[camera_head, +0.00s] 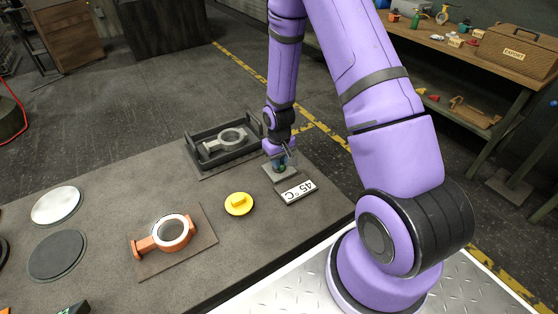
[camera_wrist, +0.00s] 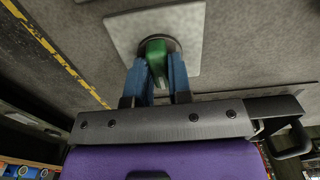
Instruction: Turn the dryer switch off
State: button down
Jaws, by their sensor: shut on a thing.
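The dryer switch is a green knob (camera_wrist: 156,58) on a dark round base, set on a pale square plate (camera_wrist: 193,25) in the wrist view. In the head view the plate (camera_head: 270,169) lies on the dark table, and my gripper hides most of the knob. My gripper (camera_wrist: 156,72) has its blue fingers on both sides of the knob and is shut on it. It also shows in the head view (camera_head: 279,164), reaching down from above. A display (camera_head: 298,191) reading 45 °C lies beside the plate.
A yellow knob-like piece (camera_head: 239,204), an orange ring casting (camera_head: 166,236) and round discs (camera_head: 57,205) lie further left. A workbench (camera_head: 440,45) stands at the back right.

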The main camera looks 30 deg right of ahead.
jog(key=c, duration=1)
grip_release()
jog(key=shift+c, duration=0.2)
jog(key=shift+r, duration=0.15)
notch_tip(320, 180, up, 11)
jog(key=shift+f, duration=0.2)
